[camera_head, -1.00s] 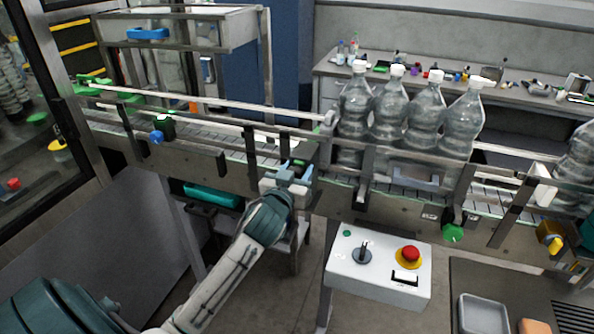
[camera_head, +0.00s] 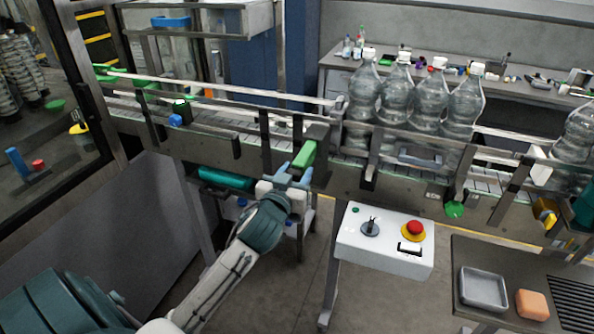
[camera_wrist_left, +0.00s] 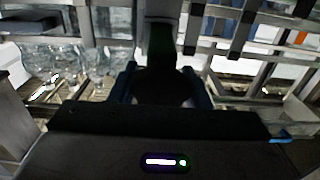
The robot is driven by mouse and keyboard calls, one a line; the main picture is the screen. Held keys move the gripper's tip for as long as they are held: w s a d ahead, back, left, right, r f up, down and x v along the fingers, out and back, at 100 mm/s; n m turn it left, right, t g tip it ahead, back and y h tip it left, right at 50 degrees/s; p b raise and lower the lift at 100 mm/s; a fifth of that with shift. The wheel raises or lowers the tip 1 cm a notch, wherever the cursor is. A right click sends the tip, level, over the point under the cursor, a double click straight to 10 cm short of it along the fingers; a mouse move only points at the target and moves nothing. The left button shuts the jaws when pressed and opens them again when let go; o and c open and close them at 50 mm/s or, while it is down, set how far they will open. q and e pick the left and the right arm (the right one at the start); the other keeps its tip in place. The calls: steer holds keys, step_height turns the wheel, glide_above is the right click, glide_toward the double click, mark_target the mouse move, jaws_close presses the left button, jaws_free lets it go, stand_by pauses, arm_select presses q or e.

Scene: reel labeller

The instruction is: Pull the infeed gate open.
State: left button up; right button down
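The infeed gate's green handle (camera_head: 304,154) sticks out toward me on the near side of the conveyor, below a grey block (camera_head: 317,133). My left gripper (camera_head: 293,174) is at the near, lower end of the handle. Its two blue fingertips stand apart. I see no clear contact. How far the gate stands open is hard to tell. My right gripper is not in view.
Several clear bottles (camera_head: 429,105) stand on the conveyor right of the gate. A control box (camera_head: 385,240) with a red button stands in front. A grey tray (camera_head: 483,289) and an orange block (camera_head: 532,305) lie at lower right. Metal posts (camera_head: 265,140) line the belt.

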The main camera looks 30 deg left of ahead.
arm_select(q)
steer(key=shift+r, duration=0.1)
steer(key=shift+w, duration=0.15)
steer(key=o, duration=1.1)
steer(key=shift+w+f, duration=0.15)
steer(key=shift+f, duration=0.05)
steer(key=o, duration=0.3)
steer(key=shift+a, duration=0.1)
steer(key=shift+r, duration=0.1)
steer(key=shift+s+f+b, duration=0.2)
steer(key=shift+s+b, duration=0.15)
steer(key=shift+s, duration=0.25)
steer(key=b+v, duration=0.1)
steer(key=v, duration=0.9)
steer(key=shift+r, duration=0.2)
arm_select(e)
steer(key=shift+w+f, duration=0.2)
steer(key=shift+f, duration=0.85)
arm_select(q)
steer(key=shift+w, duration=0.1)
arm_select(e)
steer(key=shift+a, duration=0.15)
